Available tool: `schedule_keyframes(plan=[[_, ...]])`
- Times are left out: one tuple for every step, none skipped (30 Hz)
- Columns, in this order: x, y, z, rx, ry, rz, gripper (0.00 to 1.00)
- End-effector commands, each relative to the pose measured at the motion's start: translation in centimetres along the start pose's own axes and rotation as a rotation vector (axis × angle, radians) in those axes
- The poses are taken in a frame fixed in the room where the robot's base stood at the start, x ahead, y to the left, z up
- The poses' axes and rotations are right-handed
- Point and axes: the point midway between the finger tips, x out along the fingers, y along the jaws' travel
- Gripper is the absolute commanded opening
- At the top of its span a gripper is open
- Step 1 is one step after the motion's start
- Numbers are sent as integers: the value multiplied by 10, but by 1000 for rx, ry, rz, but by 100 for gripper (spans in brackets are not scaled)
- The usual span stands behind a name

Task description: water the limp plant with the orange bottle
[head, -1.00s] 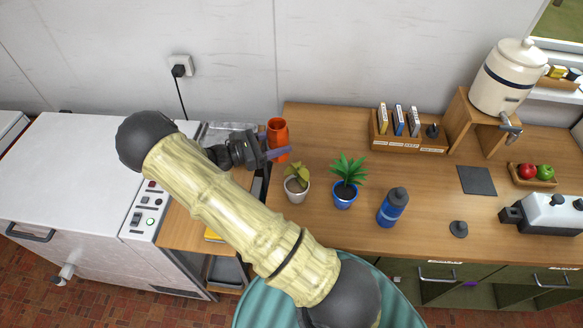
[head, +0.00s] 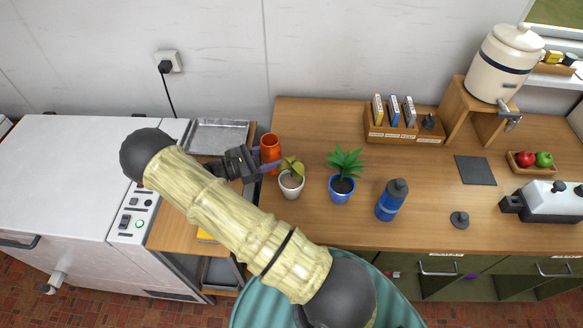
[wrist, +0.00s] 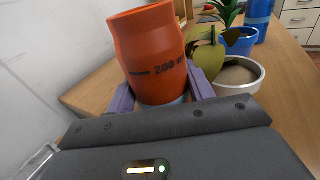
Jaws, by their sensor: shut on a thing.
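The orange bottle (head: 270,146) is between the purple fingers of my gripper (head: 268,160), which is shut on it. In the wrist view the orange bottle (wrist: 150,50) shows dark print on its side and leans a little. I cannot tell whether its base touches the counter. The limp plant (head: 291,166) has drooping yellow-green leaves and stands in a white pot (head: 291,187), just right of and in front of the bottle. In the wrist view the white pot (wrist: 238,75) is right of the bottle, partly behind my gripper.
A green plant in a blue pot (head: 341,190) and a blue bottle (head: 391,200) stand right of the limp plant. A metal tray (head: 217,137) lies to the left. A wooden rack (head: 404,131) and a drink dispenser (head: 503,62) stand at the back. The wall is behind.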

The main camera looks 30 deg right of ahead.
Motion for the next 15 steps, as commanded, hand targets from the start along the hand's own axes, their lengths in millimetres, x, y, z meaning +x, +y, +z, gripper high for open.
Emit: schedule_keyframes(plan=[[0,0,3,10,3,0,23],[0,0,4,17,5,0,23],[0,-1,5,27,8,0,23],[0,-1,7,37,12,0,23],[0,-2,8,47,14,0,23],[0,-2,10,61,19,1,23],[0,-2,12,75,24,1,23],[0,-3,13,88,27,1,23],[0,-4,16,109,33,1,23],[0,-4,18,123,37,2,23],[0,-5,19,138,40,1,23],[0,-5,22,157,46,2,23],[0,-6,23,172,50,2,23],[0,-6,28,186,55,2,23],[0,-7,34,207,60,3,23]])
